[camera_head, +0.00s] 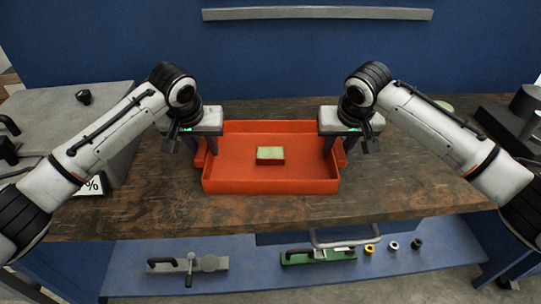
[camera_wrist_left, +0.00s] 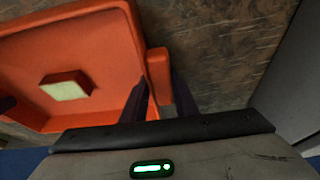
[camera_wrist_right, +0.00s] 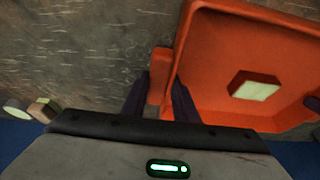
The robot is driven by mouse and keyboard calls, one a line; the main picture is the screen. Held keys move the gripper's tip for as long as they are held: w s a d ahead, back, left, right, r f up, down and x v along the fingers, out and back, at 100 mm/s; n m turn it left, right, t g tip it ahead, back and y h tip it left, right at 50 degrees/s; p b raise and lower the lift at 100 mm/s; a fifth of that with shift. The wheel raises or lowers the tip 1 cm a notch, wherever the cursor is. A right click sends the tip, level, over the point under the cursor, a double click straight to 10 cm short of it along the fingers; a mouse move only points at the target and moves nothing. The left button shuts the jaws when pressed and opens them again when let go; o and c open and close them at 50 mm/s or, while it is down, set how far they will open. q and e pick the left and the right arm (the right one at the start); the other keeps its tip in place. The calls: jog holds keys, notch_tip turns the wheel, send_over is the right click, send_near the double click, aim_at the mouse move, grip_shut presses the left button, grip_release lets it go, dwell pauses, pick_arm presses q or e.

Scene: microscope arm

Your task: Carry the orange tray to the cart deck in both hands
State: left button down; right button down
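The orange tray (camera_head: 270,186) sits on the wooden bench, with a small orange block with a pale top (camera_head: 270,155) inside it. My left gripper (camera_head: 199,150) points down at the tray's left end. My right gripper (camera_head: 340,150) does the same at the right end, around the handle (camera_wrist_right: 160,63). The tray also shows in the left wrist view (camera_wrist_left: 105,30).
The wooden bench (camera_head: 400,180) is mostly clear around the tray. A grey surface with a black knob (camera_head: 84,97) stands left; dark equipment (camera_head: 520,105) stands right. A blue deck (camera_head: 250,272) lies below the front edge, bearing a grey tool, a green-based handled piece (camera_head: 318,256) and small rings.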

pick_arm(q)
jog(key=shift+w+r, duration=0.1)
jog(key=shift+r, duration=0.2)
pick_arm(e)
jog(key=shift+w+r, duration=0.1)
jog(key=shift+r, duration=0.2)
